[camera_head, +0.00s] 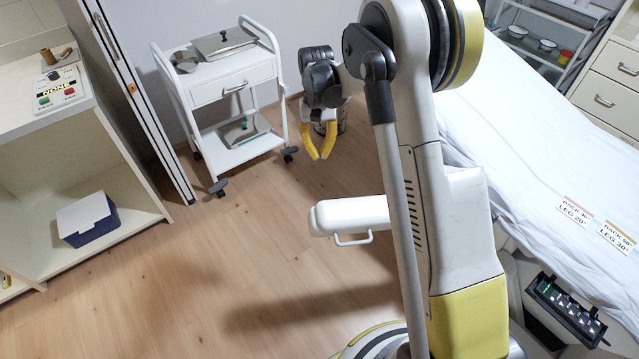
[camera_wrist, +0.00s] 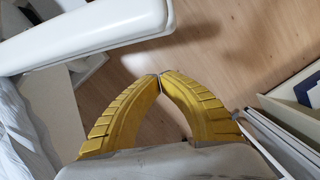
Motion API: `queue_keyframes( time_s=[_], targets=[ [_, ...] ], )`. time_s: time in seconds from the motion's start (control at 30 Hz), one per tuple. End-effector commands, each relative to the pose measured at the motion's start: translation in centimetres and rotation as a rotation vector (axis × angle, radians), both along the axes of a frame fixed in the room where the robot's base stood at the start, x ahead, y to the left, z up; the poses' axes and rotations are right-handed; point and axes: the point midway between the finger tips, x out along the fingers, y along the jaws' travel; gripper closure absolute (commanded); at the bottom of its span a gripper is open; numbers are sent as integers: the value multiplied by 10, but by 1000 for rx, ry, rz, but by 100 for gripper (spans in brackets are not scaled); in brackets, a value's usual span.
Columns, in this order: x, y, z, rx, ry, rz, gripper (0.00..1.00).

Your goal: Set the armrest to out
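The couch (camera_head: 530,150) with its white sheet fills the right side of the head view. A white padded armrest (camera_head: 350,214) with a small white loop handle (camera_head: 352,241) below it shows left of my arm; my arm hides where it joins the couch. My gripper (camera_head: 319,157) has yellow fingers, above and behind the armrest in the head view. In the wrist view its fingertips (camera_wrist: 160,77) meet with nothing between them, apart from the armrest.
A white trolley (camera_head: 232,90) stands at the back. The wooden floor (camera_head: 220,260) between is clear.

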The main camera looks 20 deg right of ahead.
Motion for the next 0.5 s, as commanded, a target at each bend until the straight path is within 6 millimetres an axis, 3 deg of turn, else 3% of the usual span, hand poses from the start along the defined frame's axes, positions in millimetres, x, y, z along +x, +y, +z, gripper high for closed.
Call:
queue_keyframes(
  time_s=[0.27, 0.5],
  targets=[
    [1, -1, -27, 2, 33, -5, 100],
    [-8, 1, -73, 2, 32, -5, 100]
  ],
)
